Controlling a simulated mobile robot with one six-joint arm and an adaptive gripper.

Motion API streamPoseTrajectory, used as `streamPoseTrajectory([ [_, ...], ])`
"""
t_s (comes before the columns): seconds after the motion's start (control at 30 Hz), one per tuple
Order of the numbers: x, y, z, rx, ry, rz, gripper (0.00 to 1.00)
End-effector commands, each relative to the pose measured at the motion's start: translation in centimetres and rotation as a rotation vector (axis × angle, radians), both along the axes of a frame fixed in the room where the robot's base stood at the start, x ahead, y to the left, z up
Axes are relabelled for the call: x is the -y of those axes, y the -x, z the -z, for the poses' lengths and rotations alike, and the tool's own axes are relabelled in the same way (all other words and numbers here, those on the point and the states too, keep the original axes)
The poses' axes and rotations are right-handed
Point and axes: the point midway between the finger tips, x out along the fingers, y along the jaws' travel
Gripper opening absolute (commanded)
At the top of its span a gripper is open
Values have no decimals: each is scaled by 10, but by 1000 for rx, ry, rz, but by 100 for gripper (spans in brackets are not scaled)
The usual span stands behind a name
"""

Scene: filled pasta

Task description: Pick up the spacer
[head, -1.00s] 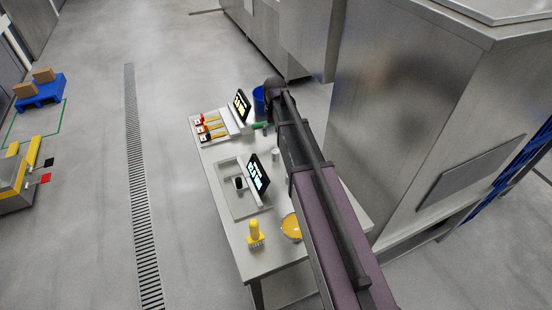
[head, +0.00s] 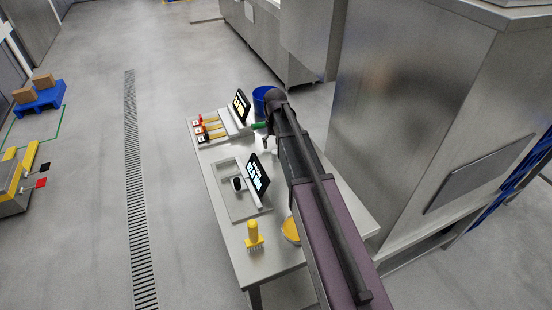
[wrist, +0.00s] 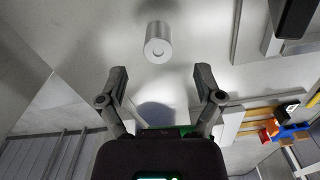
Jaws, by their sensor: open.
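The spacer looks to be a short silver-grey cylinder (wrist: 158,42) with a small round mark on its end face. It stands on the pale steel table top, beyond my fingertips in the wrist view. My gripper (wrist: 160,76) is open and empty, its two fingers apart to either side of the cylinder's line, with a gap between them and it. In the head view my arm covers most of the area around the gripper, and I cannot make out the cylinder clearly there.
The steel table (head: 224,226) carries a shallow tray (head: 224,188) with a screen (head: 258,172), a yellow brush (head: 253,238), a yellow bowl (head: 290,231) partly behind my arm, and a rack of colored tools (head: 207,129). A blue bucket (head: 262,98) stands beyond. A large steel cabinet (head: 415,110) is at right.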

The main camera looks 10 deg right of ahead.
Motion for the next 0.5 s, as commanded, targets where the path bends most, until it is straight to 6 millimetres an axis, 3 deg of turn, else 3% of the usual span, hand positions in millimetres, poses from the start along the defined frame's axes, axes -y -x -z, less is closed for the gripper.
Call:
streamPoseTrajectory([
  [0.5, 1, 0, 7, 0, 0, 1, 85],
])
